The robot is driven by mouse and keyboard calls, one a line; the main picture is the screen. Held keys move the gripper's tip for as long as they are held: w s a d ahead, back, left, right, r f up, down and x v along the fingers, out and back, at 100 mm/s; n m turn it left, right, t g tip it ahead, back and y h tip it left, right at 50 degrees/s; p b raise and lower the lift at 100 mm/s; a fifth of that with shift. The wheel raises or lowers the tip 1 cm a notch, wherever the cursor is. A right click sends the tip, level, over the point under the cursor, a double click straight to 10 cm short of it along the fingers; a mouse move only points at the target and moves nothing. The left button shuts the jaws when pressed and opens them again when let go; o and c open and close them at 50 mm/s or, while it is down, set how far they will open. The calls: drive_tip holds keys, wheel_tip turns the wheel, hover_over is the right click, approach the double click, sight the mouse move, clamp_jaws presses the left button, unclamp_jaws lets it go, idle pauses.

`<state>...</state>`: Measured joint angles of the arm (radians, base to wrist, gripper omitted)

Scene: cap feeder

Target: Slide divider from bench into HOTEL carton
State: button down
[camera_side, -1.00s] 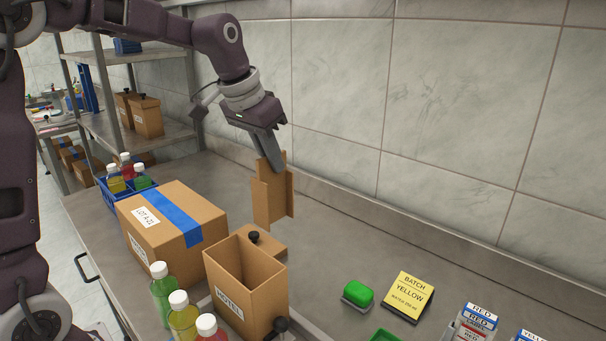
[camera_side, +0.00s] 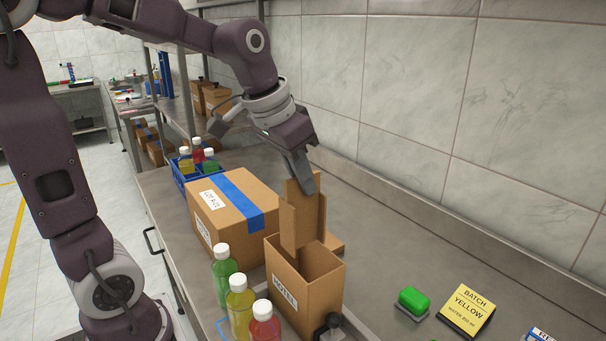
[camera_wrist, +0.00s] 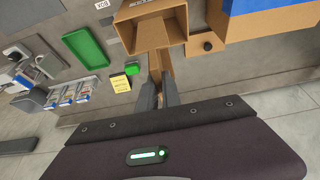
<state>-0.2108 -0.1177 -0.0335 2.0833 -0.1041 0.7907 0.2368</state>
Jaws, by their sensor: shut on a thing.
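The HOTEL carton (camera_side: 322,297) is an open-topped brown cardboard box standing upright on the bench; its opening also shows at the top of the wrist view (camera_wrist: 123,34). My gripper (camera_side: 304,187) is shut on the top of the brown cardboard divider (camera_side: 302,217). The divider hangs roughly upright over the carton's opening, with its lower end at the level of the rim. I cannot tell whether that end is inside the rim. In the wrist view the divider (camera_wrist: 152,36) reaches from my fingers (camera_wrist: 160,93) across the opening.
A taped carton (camera_side: 212,212) stands close on the left. Bottles with green (camera_side: 223,268), yellow (camera_side: 240,300) and red liquid (camera_side: 264,325) stand in front. A black knob (camera_side: 330,325) is by the carton's front corner. A green block (camera_side: 413,300) and yellow card (camera_side: 467,306) lie right.

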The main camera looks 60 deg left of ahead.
drive_tip(key=shift+f, duration=0.1)
idle(0.4)
hover_over(302, 245)
drive_tip(key=shift+w+a+f, duration=0.1)
drive_tip(key=shift+w+f, duration=0.05)
drive_tip(key=shift+f, duration=0.95)
drive_tip(key=shift+w+a+f, duration=0.1)
drive_tip(key=shift+f, duration=1)
drive_tip(key=shift+f, duration=3.85)
drive_tip(key=shift+f, duration=1.35)
